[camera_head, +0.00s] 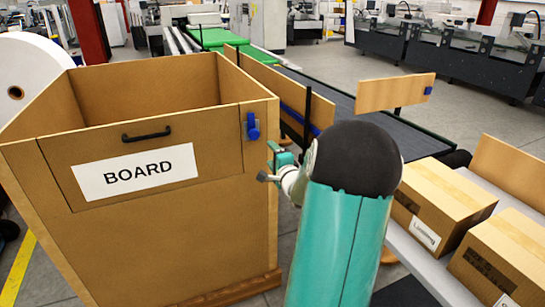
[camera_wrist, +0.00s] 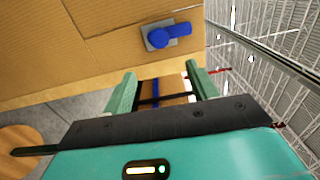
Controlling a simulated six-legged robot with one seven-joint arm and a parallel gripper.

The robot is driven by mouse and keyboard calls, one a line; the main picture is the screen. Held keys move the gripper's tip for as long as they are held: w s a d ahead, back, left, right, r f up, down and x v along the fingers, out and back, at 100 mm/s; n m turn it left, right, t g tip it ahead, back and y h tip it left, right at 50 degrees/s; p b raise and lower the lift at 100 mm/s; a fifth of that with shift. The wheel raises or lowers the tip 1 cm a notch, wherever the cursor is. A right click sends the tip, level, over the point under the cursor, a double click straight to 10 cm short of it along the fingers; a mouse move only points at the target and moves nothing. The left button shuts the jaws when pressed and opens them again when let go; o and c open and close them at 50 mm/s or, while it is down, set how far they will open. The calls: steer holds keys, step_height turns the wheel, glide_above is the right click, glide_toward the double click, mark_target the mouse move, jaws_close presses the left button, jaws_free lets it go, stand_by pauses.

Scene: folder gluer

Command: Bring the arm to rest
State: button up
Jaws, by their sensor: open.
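My teal arm stands in front of the conveyor in the head view. My gripper (camera_head: 278,165) is at its left side, by the right edge of the big brown bin marked BOARD (camera_head: 140,240). In the wrist view my gripper (camera_wrist: 163,80) shows two green fingers spread apart with nothing between them. A blue latch (camera_wrist: 168,36) on the bin's brown wall lies just beyond the fingertips, apart from them. The blue latch also shows in the head view (camera_head: 253,127). Much of the wrist is hidden behind my arm in the head view.
The bin's front panel has a black handle (camera_head: 147,136). Two cardboard boxes (camera_head: 440,205) (camera_head: 505,262) sit on a grey surface at the right. A dark conveyor (camera_head: 350,110) with wooden boards runs behind my arm. A white roll (camera_head: 30,80) stands at the far left.

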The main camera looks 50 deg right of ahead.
stand_by(0.3)
steer(key=w+a+r+n+g+y, duration=0.25)
steer(key=a+n, duration=0.25)
steer(key=a, duration=0.7)
steer(key=w+a+r+n+g+y, duration=0.1)
steer(key=w+a+r+n+g, duration=0.15)
steer(key=a+n, duration=0.65)
steer(key=s+a+n+g+y, duration=0.1)
steer(key=s+a+n+y, duration=0.1)
steer(key=s+a, duration=0.4)
steer(key=s+a+n+g+y, duration=0.1)
steer(key=s+a+n, duration=0.4)
steer(key=a, duration=0.8)
steer(key=s+a+f+n+g+y, duration=0.1)
steer(key=s+a+n+g+y, duration=0.1)
steer(key=s+a, duration=0.5)
steer(key=a+n, duration=0.1)
steer(key=a, duration=0.2)
steer(key=shift+s+g+y, duration=0.3)
steer(key=shift+g+y, duration=0.05)
steer(key=shift+g, duration=0.05)
